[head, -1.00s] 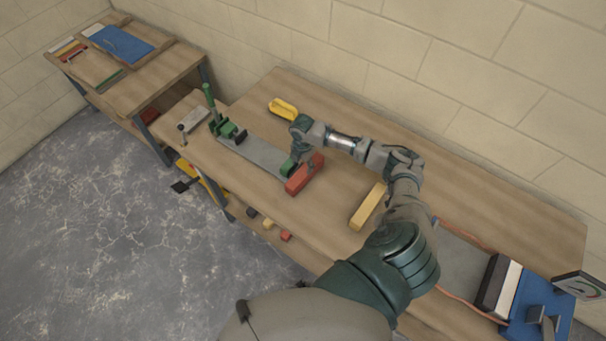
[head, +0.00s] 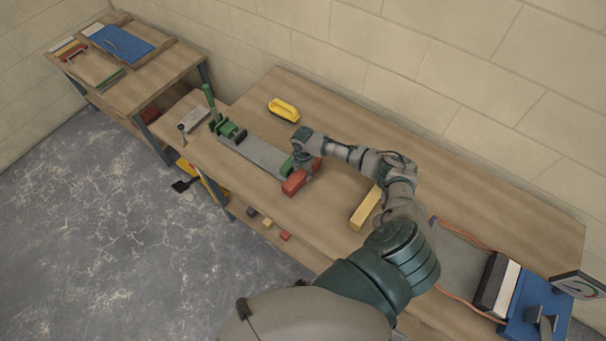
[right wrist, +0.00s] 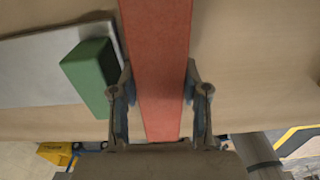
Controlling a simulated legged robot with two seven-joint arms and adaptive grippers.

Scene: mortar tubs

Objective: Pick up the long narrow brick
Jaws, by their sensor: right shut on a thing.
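A long narrow red brick (head: 293,184) lies at the near right end of the grey metal plate on the workbench, in the head view. My right gripper (head: 309,168) is over it and hides part of it. In the right wrist view the red brick (right wrist: 158,55) runs between the two fingers of my right gripper (right wrist: 158,88), one on each long side, shut on it. I cannot tell whether the brick is clear of the bench. A long yellow bar (head: 366,206) lies apart to the right. My left gripper is out of view.
A green block (right wrist: 90,75) on the grey plate (head: 262,156) is close beside the left finger. A green clamp (head: 229,130) stands at the plate's far end. A yellow-handled tool (head: 284,109) lies behind. The bench's back middle is clear.

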